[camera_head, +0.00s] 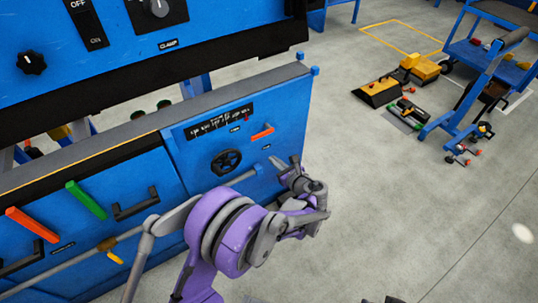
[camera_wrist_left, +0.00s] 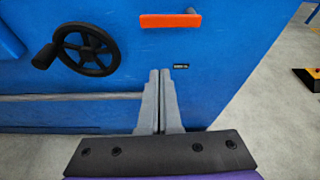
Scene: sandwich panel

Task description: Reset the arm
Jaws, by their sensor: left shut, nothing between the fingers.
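My left arm is purple and grey and reaches in front of the blue panel (camera_head: 285,100). Its left gripper (camera_head: 286,165) is near the panel's lower right part, by the right end of a grey rail (camera_head: 240,178). In the left wrist view the two grey fingers (camera_wrist_left: 160,74) are side by side and shut, with nothing between them. They point at the blue panel face (camera_wrist_left: 225,90), below an orange handle (camera_wrist_left: 171,20) and right of a black handwheel (camera_wrist_left: 88,50). I cannot tell whether the fingertips touch the panel.
The panel also bears a green handle (camera_head: 85,199), another orange handle (camera_head: 32,224) and black pull handles (camera_head: 136,204). A blue cart (camera_head: 465,50) stands at the upper right, near yellow and black items (camera_head: 378,92) on the floor. The grey floor (camera_head: 400,200) at right is mostly clear.

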